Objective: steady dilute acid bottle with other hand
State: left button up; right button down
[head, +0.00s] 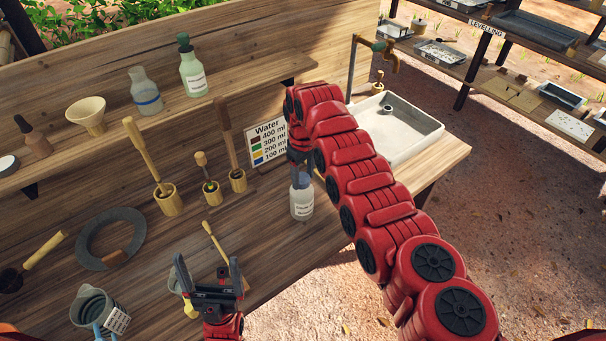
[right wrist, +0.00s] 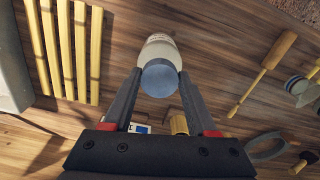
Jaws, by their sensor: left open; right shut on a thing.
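A pale bottle with a white label (head: 302,205), which I take as the dilute acid bottle, is at the bench's right end, left of the sink. Its label is too small to read. My right gripper (head: 299,168) is shut on its upper part from above; the arm hides part of it. In the right wrist view the fingers (right wrist: 160,78) close on both sides of the bottle's blue-grey top (right wrist: 160,76), and its pale body (right wrist: 158,47) shows beyond. My left gripper (head: 208,268) is open and empty above the front of the bench, left of the bottle and apart from it.
A water-level sign (head: 268,142) stands behind the bottle. Wooden cups with tools (head: 168,198) stand to the left. A brush (head: 214,240) is close to my left gripper, and a grey jug (head: 92,305) is at front left. A sink (head: 400,125) is at right.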

jog(key=shift+f, duration=0.25)
jog(key=shift+c, duration=0.6)
grip_release()
jog(key=shift+r, duration=0.1)
